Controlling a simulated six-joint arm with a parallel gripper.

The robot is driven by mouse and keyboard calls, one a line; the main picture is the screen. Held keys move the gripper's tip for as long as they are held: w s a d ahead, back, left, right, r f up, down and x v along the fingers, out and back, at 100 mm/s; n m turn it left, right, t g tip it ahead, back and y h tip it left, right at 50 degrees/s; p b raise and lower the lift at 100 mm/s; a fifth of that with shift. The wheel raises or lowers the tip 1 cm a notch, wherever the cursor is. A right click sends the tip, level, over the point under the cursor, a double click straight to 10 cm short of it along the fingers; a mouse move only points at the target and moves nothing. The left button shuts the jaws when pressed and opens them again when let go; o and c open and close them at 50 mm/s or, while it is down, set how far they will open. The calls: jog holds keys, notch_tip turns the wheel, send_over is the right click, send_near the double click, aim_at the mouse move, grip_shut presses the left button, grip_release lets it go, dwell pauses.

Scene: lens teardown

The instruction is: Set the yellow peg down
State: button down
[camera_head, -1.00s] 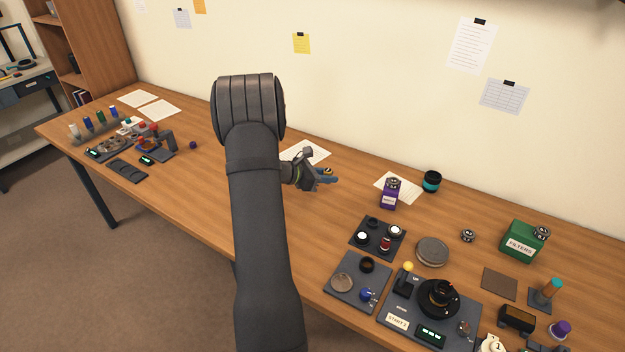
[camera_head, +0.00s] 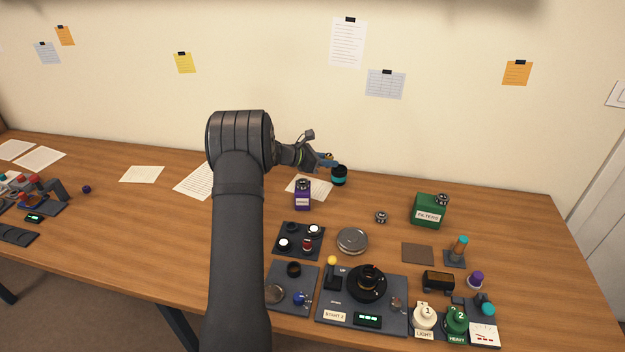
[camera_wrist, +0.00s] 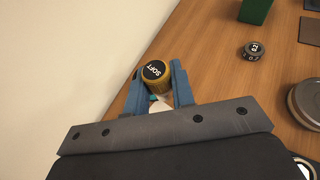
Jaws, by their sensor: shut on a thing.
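The yellow peg (camera_wrist: 157,82) shows in the wrist view as a yellow-gold cylinder with a black top marked SOFT. It sits between the two blue fingers of my gripper (camera_wrist: 158,86), which is shut on it. In the head view my gripper (camera_head: 326,162) is above the back of the table, close to the wall and beside a black and teal jar (camera_head: 339,175). The peg is too small there to make out clearly. The height of the peg above the table is hard to tell.
A purple bottle (camera_head: 303,196) stands in front of the jar, on or by a paper sheet. A small black knob (camera_head: 381,217) and a green FILTERS box (camera_head: 429,211) stand to the right. Bare wood lies between them. The wall (camera_head: 270,90) is close behind.

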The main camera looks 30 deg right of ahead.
jog(key=s+d, duration=0.1)
jog(key=d, duration=0.3)
send_over(313, 179)
jog(key=shift+m, duration=0.4)
notch_tip(313, 179, down, 7)
jog(key=shift+w+d+r, duration=0.1)
jog(key=shift+w, duration=0.05)
jog(key=shift+g, duration=0.3)
jog(key=shift+f, duration=2.05)
jog(key=c, duration=1.2)
grip_release()
jog(key=shift+f, duration=0.15)
jog(key=shift+c, duration=0.2)
jog(key=shift+w+a+r, duration=0.1)
jog(key=shift+a+r, duration=0.15)
jog(key=v, duration=1.1)
jog(key=shift+a+r, duration=0.15)
jog(key=shift+a, duration=0.1)
